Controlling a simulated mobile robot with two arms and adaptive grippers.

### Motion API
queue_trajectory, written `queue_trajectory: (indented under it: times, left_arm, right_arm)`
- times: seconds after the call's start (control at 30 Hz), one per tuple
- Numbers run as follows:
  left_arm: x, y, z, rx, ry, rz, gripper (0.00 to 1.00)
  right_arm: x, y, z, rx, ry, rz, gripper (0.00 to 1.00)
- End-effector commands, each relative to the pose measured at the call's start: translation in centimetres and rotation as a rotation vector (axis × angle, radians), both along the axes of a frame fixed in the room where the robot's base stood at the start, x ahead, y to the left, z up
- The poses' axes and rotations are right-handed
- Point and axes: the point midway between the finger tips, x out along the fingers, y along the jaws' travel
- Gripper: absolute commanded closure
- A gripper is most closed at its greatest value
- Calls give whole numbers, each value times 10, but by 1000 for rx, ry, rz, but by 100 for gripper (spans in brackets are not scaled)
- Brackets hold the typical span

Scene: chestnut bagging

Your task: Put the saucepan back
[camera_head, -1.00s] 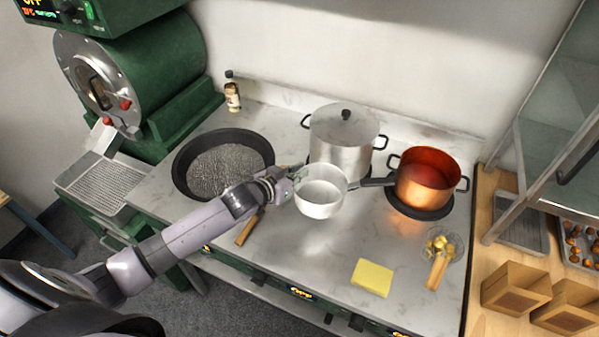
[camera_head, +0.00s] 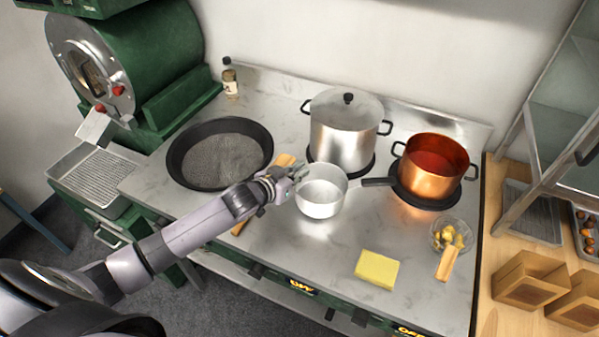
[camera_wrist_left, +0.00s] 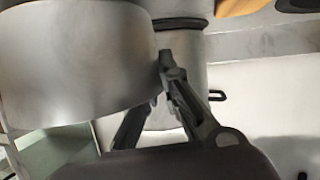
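The white saucepan (camera_head: 322,204) is upright in the middle of the head view, in front of the stockpot. Its dark handle (camera_head: 376,182) points right, towards the copper pot. My left gripper (camera_head: 297,174) is at the saucepan's left rim and appears shut on its wall. In the left wrist view the saucepan (camera_wrist_left: 75,65) fills the upper left, with the gripper's fingers (camera_wrist_left: 160,95) against its edge. The exact contact is partly hidden. The saucepan seems held above the counter, but the gap cannot be seen. My right gripper is out of view.
The lidded stockpot (camera_head: 343,140) and copper pot (camera_head: 430,178) stand behind on burners. A wide dark pan (camera_head: 218,155) is left. A yellow sponge (camera_head: 377,268) and glass bowl (camera_head: 463,225) lie at front right. The front middle counter is clear.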

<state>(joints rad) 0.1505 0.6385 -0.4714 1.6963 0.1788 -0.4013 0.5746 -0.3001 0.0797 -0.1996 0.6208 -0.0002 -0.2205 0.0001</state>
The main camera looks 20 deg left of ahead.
Motion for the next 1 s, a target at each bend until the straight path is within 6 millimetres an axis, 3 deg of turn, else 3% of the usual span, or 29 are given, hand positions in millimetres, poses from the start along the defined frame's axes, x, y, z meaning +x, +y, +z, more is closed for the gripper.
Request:
queue_trajectory:
  times: [0.63,0.7,1.0]
  left_arm:
    - [0,0,-12,-2,-3,0,100]
    - [0,0,-11,-2,-2,0,90]
    - [0,0,-12,0,-1,0,72]
  right_arm:
    - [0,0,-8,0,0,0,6]
    - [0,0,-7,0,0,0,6]
    - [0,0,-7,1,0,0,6]
